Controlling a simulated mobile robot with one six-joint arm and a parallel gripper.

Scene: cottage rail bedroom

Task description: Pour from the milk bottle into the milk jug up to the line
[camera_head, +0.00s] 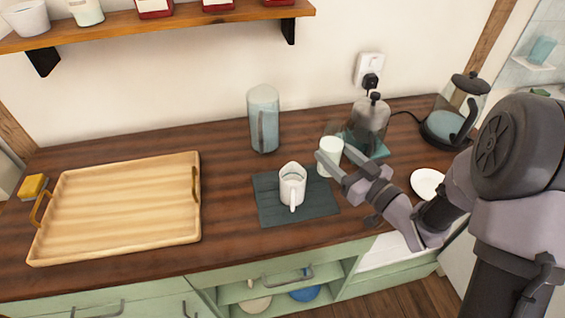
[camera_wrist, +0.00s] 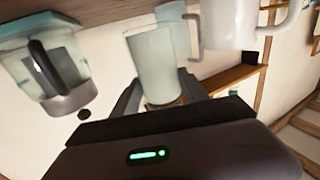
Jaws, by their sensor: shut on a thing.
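A white, nearly cylindrical vessel (camera_head: 330,150), which I take as the milk bottle, is held between the fingers of my gripper (camera_head: 340,164). In the head view it looks close to upright, just right of the milk jug (camera_head: 292,187). The white jug stands on a dark mat, its handle toward the front. The wrist view shows the held bottle (camera_wrist: 153,62) between the fingers (camera_wrist: 157,98), with the jug (camera_wrist: 237,22) to its right. No stream of milk shows. The fill line and the level in the jug cannot be made out.
A pale blue pitcher (camera_head: 264,122) stands behind the mat (camera_head: 262,208). A grey-lidded glass vessel (camera_head: 371,118) stands close behind my gripper, with a kettle (camera_head: 456,115) farther right. A white saucer (camera_head: 428,184) lies right. A wooden tray (camera_head: 120,212) fills the left counter; a shelf (camera_head: 160,25) hangs above.

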